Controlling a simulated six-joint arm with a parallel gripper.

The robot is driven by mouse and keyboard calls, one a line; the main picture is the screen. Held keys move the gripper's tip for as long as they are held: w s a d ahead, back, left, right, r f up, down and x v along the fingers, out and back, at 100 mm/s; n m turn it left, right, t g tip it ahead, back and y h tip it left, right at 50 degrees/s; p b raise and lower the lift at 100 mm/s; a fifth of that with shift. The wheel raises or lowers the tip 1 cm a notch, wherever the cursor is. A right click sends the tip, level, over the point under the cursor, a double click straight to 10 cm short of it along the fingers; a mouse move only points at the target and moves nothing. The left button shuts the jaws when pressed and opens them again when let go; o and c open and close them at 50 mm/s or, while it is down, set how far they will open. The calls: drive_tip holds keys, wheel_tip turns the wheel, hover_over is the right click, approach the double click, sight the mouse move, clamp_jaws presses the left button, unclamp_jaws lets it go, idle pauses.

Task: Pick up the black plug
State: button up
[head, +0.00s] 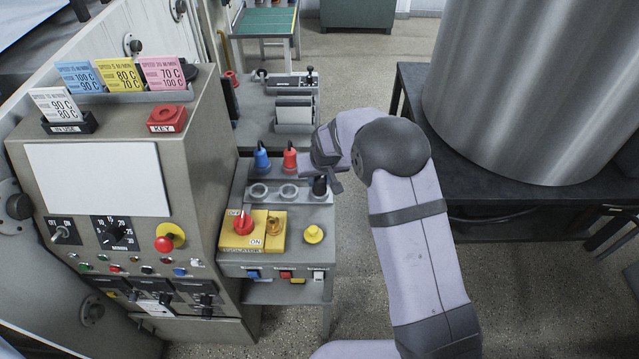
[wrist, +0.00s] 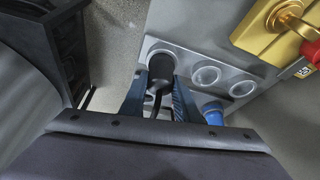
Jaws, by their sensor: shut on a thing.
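The black plug (head: 320,187) stands at the right end of the grey socket strip (head: 274,195). In the wrist view the black plug (wrist: 161,67) is between my two fingers, over the leftmost socket ring, with its dark cord running down toward the camera. My gripper (head: 328,168) is shut on it; its fingers also show in the wrist view (wrist: 159,95). I cannot tell whether the plug is still seated in the socket. The two other front sockets (wrist: 206,75) and (wrist: 242,88) are empty.
A blue plug (head: 262,158) and a red plug (head: 290,158) stand behind the strip. A yellow switch box (head: 265,243) with a red knob and a yellow button (head: 313,234) lie in front. A large metal drum (head: 530,90) on a dark table stands to the right.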

sight(319, 178)
wheel_tip(319, 178, up, 9)
drive_tip(key=b, duration=0.3)
drive_tip(key=shift+f, duration=0.2)
drive_tip(key=shift+r, duration=0.75)
drive_tip(key=f+p, duration=0.1)
drive_tip(key=p, duration=0.1)
drive_tip(key=w+d+f+p, duration=0.1)
drive_tip(key=f+p, duration=0.1)
drive_tip(key=p, duration=0.1)
drive_tip(key=w+d+f+p, duration=0.1)
drive_tip(key=f+p, duration=0.1)
drive_tip(key=shift+w+f+p, duration=0.15)
drive_tip(key=shift+f+p, duration=0.1)
drive_tip(key=shift+p, duration=0.1)
drive_tip(key=w+a+r, duration=0.2)
drive_tip(key=w+r, duration=0.3)
drive_tip(key=w, duration=0.2)
drive_tip(key=shift+w, duration=0.35)
